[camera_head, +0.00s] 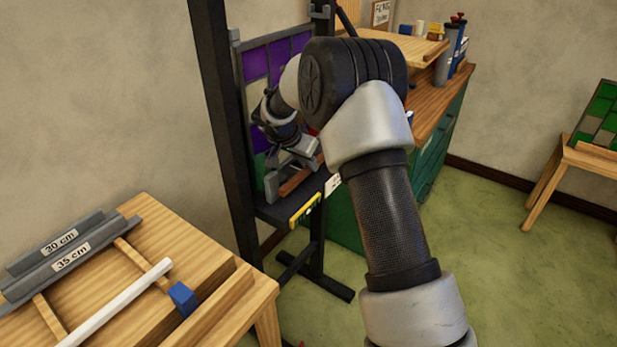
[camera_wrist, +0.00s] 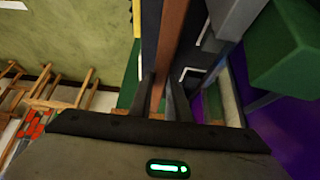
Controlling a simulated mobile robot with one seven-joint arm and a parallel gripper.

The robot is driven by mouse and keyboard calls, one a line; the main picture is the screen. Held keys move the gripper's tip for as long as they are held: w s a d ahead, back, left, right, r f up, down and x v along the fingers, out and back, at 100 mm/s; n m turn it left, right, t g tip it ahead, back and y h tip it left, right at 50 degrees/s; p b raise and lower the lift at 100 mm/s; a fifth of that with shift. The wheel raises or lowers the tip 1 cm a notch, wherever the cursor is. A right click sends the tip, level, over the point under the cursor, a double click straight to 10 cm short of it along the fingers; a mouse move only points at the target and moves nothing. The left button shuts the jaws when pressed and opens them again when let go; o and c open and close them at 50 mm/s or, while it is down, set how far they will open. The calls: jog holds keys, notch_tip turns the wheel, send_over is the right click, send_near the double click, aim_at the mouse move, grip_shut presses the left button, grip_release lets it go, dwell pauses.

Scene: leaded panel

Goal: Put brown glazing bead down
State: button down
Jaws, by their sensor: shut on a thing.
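The brown glazing bead (camera_head: 299,178) is a thin, reddish-brown strip at the dark shelf of the easel, in front of the leaded panel (camera_head: 262,92). In the wrist view the brown glazing bead (camera_wrist: 170,42) runs lengthwise between the two fingers. My gripper (camera_head: 282,180) is shut on it, low over the shelf. In the wrist view my gripper (camera_wrist: 163,95) shows a finger on each side of the bead. I cannot tell whether the bead touches the shelf. My arm hides part of the panel and the right end of the shelf.
A yellow-labelled piece (camera_head: 305,209) is on the shelf's front edge. A wooden table (camera_head: 180,235) at the left bears grey strips, a white rod (camera_head: 115,305) and a blue block (camera_head: 182,298). A green cabinet (camera_head: 440,150) with a wooden top stands behind.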

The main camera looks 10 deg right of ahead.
aim_at(305, 169)
notch_tip(305, 169, down, 4)
jog(key=shift+r+b, duration=0.1)
jog(key=shift+b, duration=0.4)
jog(key=c, duration=1.7)
grip_release()
jog(key=shift+o, duration=0.2)
